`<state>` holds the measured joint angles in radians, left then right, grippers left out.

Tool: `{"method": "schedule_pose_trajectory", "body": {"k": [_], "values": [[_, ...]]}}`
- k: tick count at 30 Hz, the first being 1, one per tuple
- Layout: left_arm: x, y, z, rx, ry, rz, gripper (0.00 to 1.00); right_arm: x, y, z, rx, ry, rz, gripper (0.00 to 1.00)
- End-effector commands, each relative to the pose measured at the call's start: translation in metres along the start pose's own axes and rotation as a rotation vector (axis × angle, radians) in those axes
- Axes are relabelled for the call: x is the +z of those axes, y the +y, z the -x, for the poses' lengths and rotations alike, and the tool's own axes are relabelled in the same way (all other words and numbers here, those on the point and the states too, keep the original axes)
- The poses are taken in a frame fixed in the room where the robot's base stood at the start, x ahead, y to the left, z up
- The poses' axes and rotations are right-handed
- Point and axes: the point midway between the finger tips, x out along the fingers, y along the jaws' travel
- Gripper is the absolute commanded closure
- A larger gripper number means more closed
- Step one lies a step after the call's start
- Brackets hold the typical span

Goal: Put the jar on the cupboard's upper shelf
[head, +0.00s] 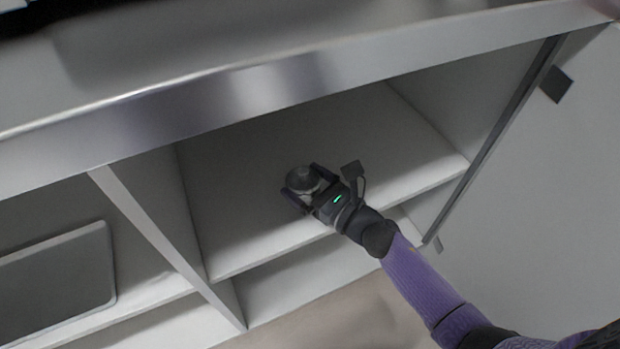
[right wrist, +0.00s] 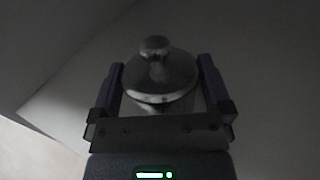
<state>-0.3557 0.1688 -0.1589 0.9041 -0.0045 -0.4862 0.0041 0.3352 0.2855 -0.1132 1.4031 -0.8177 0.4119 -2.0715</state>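The jar (head: 302,180) is a small, round, metallic grey pot with a knobbed lid. It is upright at the cupboard's upper shelf (head: 240,235), toward its front half, and appears to stand on the board. My right gripper (head: 304,184) reaches in from the lower right, one finger on each side of the jar. In the right wrist view the jar (right wrist: 162,80) sits between the fingers, with a narrow gap beside the lid, so the gripper looks open around it. The jar's base is hidden. My left gripper is not in view.
An upright divider (head: 165,240) bounds the compartment on the left. A grey panel-like object (head: 60,280) is in the left compartment. The open door (head: 540,190) is at the right. The metallic top edge (head: 270,90) runs above. The shelf around the jar is clear.

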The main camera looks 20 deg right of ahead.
Motion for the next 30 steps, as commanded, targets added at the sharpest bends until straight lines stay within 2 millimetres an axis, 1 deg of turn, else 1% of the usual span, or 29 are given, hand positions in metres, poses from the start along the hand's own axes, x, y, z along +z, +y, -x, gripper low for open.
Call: {"method": "schedule_pose_trajectory", "body": {"k": [2, 4, 8, 12, 15, 18, 21, 25, 26, 28, 29, 30], "values": [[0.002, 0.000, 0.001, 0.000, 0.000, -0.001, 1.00, 0.002, 0.000, 0.000, 0.000, -0.001, 0.000, 0.00], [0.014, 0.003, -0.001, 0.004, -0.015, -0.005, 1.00, 0.005, 0.000, 0.003, 0.000, 0.000, 0.000, 0.00], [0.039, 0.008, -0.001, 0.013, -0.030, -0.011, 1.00, 0.006, 0.000, 0.031, -0.002, 0.001, -0.001, 0.00], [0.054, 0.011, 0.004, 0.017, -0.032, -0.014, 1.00, 0.006, 0.000, 0.067, -0.001, 0.001, -0.001, 0.00], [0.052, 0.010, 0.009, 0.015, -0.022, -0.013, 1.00, 0.006, 0.000, 0.090, -0.001, 0.001, -0.001, 0.00], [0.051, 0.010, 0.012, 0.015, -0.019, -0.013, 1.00, 0.004, 0.000, 0.108, -0.001, 0.001, 0.000, 0.00], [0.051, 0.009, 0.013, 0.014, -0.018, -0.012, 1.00, 0.004, 0.000, 0.118, 0.000, 0.001, 0.000, 0.00], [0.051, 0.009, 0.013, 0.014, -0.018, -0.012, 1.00, 0.003, 0.000, 0.121, -0.001, 0.001, -0.003, 0.00], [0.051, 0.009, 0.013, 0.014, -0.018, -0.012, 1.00, -0.001, 0.000, 0.122, -0.008, 0.008, -0.023, 0.00], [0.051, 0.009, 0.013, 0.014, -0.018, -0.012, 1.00, -0.026, -0.001, 0.132, -0.070, 0.074, -0.208, 0.00], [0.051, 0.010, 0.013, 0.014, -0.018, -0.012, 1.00, -0.047, -0.001, 0.141, -0.129, 0.125, -0.360, 0.00], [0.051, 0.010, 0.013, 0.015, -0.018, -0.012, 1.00, -0.084, 0.002, 0.162, -0.246, 0.208, -0.621, 0.00]]}}
